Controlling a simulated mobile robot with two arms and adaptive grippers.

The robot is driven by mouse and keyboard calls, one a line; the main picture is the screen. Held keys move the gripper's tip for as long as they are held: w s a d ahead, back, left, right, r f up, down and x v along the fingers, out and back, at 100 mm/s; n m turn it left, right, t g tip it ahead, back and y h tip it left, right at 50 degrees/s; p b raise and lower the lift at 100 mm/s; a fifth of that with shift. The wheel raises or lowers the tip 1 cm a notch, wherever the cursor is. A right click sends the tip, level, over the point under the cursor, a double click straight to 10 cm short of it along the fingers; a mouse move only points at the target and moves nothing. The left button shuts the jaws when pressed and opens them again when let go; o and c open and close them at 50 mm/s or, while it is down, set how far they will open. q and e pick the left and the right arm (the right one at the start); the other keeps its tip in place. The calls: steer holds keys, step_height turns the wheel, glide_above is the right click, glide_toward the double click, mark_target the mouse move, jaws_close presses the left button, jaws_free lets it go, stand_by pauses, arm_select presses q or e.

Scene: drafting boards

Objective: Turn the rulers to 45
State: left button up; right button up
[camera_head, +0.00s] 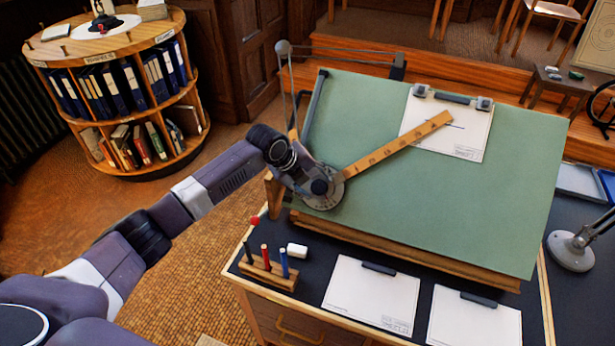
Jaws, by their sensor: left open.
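The green drafting board (440,190) is tilted on its stand. A drafting head with a round, marked dial (326,201) sits at its lower left. A long wooden ruler (395,145) runs from the head up and to the right, slanting across the board, its far end over a white sheet (470,143) clipped at the top. My left gripper (319,187) is open and right at the drafting head, covering much of it. I cannot tell whether it touches the knob. A second ruler is not clearly visible behind my arm. My right gripper is not in view.
A pen holder (262,272) with several pens and a white eraser (297,250) stand in front of the board. Two clipped sheets (370,295) (474,320) lie on the black desk. A lamp base (571,252) is at right, a round bookshelf (113,45) at back left.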

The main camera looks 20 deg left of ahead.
arm_select(q)
steer(key=v, duration=1.1)
